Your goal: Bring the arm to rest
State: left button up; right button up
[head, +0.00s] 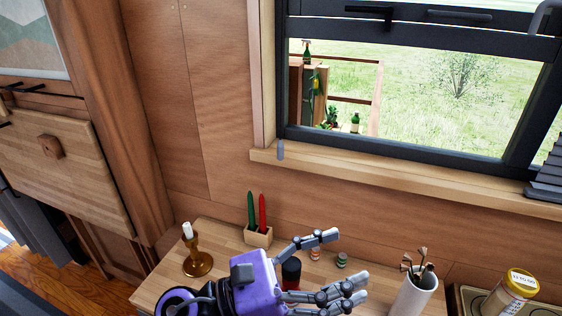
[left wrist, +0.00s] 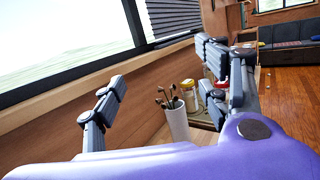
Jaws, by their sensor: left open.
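My left gripper (head: 338,267) is in the lower middle of the head view, above the wooden counter, with its purple body to the left and its grey fingers pointing right. Its fingers are spread apart and nothing is between them. In the left wrist view its fingers (left wrist: 160,75) stand apart on both sides, with the purple body below. A dark bottle (head: 291,270) shows between the fingers in the head view, partly hidden; I cannot tell whether they touch. My right gripper is not in view.
A yellow-lidded jar (head: 508,295) is at right. The window sill (head: 400,172) lies behind.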

pick_arm(q)
jog(key=w+a+f+n+t+y, duration=0.1)
jog(key=w+a+n+t+y, duration=0.3)
jog(key=a+n+t+y, duration=0.55)
jog(key=w+a+f+n+t+y, duration=0.15)
jog(key=w+a+n+t, duration=0.4)
jog(key=n, duration=0.95)
jog(key=s+a+f+n+g+y, duration=0.2)
jog(key=a+f+n+g+y, duration=0.1)
jog(key=a+f+n+y, duration=0.55)
jog(key=s+a+f+n+g+y, duration=0.1)
jog(key=s+a+f+n+g, duration=0.3)
jog(key=s+a+f+n, duration=0.25)
jog(key=s+a+f+n+g+y, duration=0.25)
jog(key=s+f+n+g, duration=0.3)
jog(key=s+f, duration=0.35)
jog(key=s+f+n+g+h, duration=0.1)
jog(key=s+f+n+g, duration=0.2)
jog(key=s, duration=0.6)
jog(key=s+f+n+g+h, duration=0.2)
jog(key=s+f+n+g, duration=0.15)
jog(key=s, duration=0.65)
jog(key=w+d+f+t+p, duration=0.1)
jog(key=w+d+f+t, duration=0.3)
jog(key=w+f+t, duration=0.3)
jog(key=w+f, duration=0.2)
jog(key=w, duration=0.1)
jog(key=shift+w+f+h, duration=0.15)
jog(key=shift+f+h, duration=0.15)
jog(key=shift+f, duration=0.05)
